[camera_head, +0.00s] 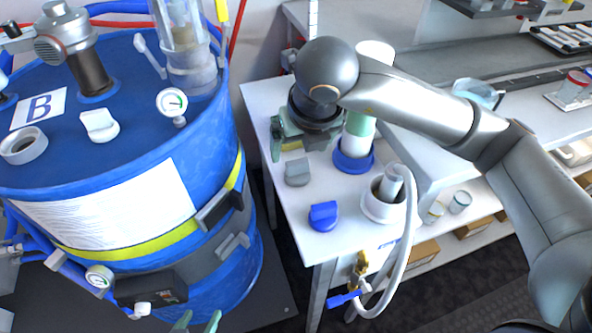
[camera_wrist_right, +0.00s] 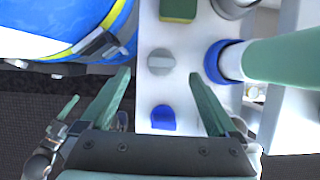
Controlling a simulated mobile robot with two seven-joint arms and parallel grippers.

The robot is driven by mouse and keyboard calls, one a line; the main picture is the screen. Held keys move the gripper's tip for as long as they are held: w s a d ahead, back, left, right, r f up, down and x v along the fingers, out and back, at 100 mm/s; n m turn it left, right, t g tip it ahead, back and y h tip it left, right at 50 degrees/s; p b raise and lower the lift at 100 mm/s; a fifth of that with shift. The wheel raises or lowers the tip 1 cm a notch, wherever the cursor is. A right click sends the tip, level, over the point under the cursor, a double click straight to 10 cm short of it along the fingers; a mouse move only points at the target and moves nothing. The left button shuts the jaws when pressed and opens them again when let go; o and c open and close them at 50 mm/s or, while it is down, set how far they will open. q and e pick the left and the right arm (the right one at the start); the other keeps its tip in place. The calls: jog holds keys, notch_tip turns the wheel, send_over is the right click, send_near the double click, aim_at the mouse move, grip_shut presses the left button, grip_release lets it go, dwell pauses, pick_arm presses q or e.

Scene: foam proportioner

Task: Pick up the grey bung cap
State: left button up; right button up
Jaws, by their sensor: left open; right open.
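The grey bung cap (camera_head: 297,172) lies on the white side table with its raised grip bar up. In the right wrist view the cap (camera_wrist_right: 160,62) shows just beyond and between the fingertips. My right gripper (camera_wrist_right: 160,76) is open and empty, pointing at the cap without visibly touching it. In the head view my right arm hides most of that gripper, which is above the table behind the cap. My left gripper (camera_head: 198,321) is open and empty at the bottom edge, in front of the blue drum, with only its fingertips showing.
A blue cap (camera_head: 323,216) lies nearer the table's front edge. A green and yellow sponge (camera_wrist_right: 178,10) lies beyond the grey cap. A white-green cylinder in a blue base (camera_head: 352,162) and a white pot with a hose (camera_head: 383,205) stand right. The blue drum (camera_head: 120,170) stands left.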

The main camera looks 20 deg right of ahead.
aim_at(298, 163)
jog(key=x, duration=0.8)
jog(key=shift+s+d, duration=0.1)
jog(key=shift+d, duration=0.05)
jog(key=shift+s, duration=0.15)
jog(key=c, duration=1.5)
